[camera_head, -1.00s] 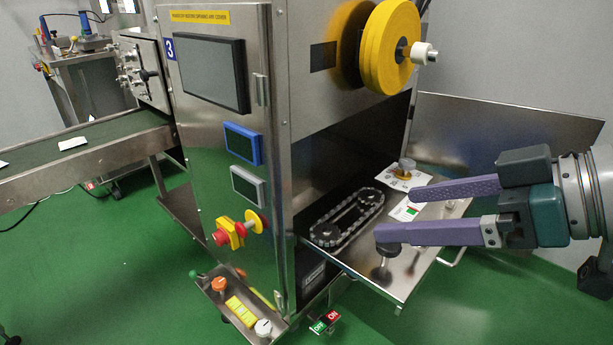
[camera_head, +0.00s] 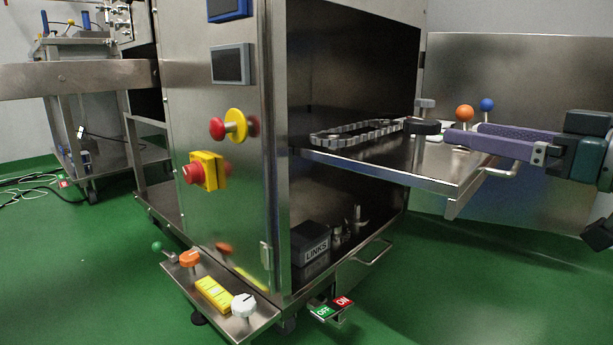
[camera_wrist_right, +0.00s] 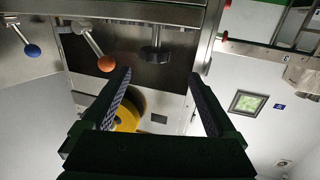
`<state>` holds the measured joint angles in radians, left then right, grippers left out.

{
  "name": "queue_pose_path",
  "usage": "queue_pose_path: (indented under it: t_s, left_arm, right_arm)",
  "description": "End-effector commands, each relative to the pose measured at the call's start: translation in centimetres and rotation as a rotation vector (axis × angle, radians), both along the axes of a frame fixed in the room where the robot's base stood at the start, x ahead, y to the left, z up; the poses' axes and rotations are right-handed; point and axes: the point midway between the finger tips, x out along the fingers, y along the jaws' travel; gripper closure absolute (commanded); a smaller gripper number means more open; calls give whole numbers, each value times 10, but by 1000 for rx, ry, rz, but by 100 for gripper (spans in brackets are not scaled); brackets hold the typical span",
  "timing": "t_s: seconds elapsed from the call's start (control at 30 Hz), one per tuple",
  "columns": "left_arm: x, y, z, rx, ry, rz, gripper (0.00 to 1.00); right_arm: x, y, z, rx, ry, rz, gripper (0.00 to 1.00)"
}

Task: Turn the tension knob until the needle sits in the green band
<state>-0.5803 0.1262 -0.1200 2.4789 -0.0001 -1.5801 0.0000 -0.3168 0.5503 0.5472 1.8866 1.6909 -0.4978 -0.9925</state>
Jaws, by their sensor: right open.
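A dark round knob (camera_head: 422,126) stands on a post at the front of the pull-out shelf (camera_head: 440,180). I take it as the tension knob. My right gripper (camera_head: 462,132) is open just right of it, its purple fingers level and pointing left. In the right wrist view a dark knob (camera_wrist_right: 155,54) shows ahead, between and beyond the open fingertips (camera_wrist_right: 161,74). No grip on it shows. The gauge, its needle and green band cannot be made out; the shelf top is seen nearly edge-on. My left gripper is not in view.
A chain loop (camera_head: 357,132) lies on the shelf left of the knob. A smaller grey knob (camera_head: 424,103) stands behind. Orange (camera_head: 465,113) and blue (camera_head: 487,104) ball levers are close to my right fingers. A shelf handle (camera_head: 500,172) sticks out below.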

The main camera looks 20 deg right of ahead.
Motion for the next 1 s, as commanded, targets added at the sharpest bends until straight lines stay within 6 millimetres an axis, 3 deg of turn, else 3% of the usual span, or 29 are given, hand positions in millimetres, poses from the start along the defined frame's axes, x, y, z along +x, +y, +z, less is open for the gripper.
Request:
queue_pose_path:
  t_s: [0.03, 0.23, 0.7, 1.0]
  left_arm:
    - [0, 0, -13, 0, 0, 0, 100]
    - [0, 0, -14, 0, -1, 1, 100]
    - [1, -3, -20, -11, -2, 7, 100]
    - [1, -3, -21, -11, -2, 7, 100]
  right_arm:
    - [0, -4, -10, 0, -10, -9, 7]
    - [10, -6, -7, 3, -23, -18, 7]
    - [84, 4, -7, 4, -23, -19, 7]
    - [99, 7, -7, 4, -20, -18, 7]
